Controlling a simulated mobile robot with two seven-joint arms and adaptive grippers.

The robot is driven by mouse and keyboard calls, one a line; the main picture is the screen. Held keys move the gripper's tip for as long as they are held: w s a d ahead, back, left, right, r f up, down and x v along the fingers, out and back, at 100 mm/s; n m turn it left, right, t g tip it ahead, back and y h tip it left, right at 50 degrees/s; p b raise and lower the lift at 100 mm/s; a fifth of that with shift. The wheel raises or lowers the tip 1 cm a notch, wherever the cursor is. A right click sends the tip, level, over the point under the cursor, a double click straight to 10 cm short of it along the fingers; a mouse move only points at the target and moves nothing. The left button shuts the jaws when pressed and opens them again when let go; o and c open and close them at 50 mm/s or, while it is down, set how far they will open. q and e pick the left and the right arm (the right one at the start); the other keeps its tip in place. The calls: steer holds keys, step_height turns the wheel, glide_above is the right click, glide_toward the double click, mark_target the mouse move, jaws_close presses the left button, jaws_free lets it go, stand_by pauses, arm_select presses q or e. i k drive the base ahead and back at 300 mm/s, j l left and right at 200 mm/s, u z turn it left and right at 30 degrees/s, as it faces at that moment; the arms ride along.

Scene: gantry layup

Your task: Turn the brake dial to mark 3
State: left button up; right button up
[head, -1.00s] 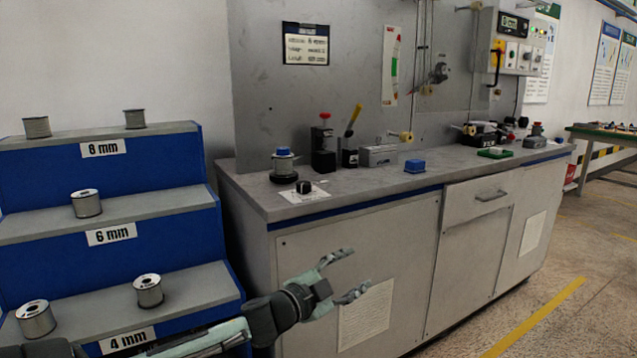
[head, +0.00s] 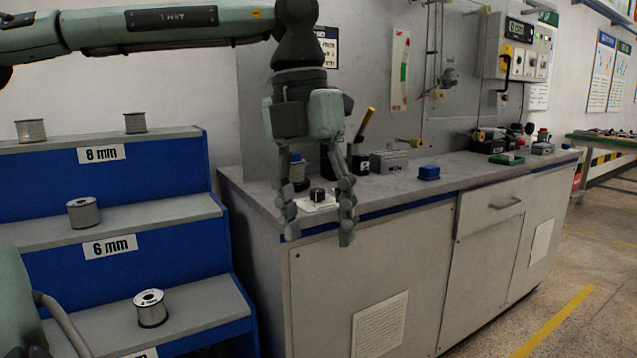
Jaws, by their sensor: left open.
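The brake dial is a small black knob (head: 317,195) on a white marked plate (head: 318,204), near the front left corner of the grey bench. The marks are too small to read. My left gripper (head: 318,238) points down with its fingers apart and empty. In the head view its fingers frame the dial, one to each side, with the tips lower in the picture than the knob. I cannot tell whether they touch anything. My right gripper is not in view.
A blue-topped spool (head: 297,170) stands behind the left finger. Blue steps (head: 150,179) with wire spools stand left of the bench (head: 390,192).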

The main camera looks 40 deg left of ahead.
mark_target(317, 195)
steer(key=i+j, duration=0.45)
steer(key=j, duration=0.15)
steer(key=i+j, duration=0.5)
steer(key=j, duration=0.05)
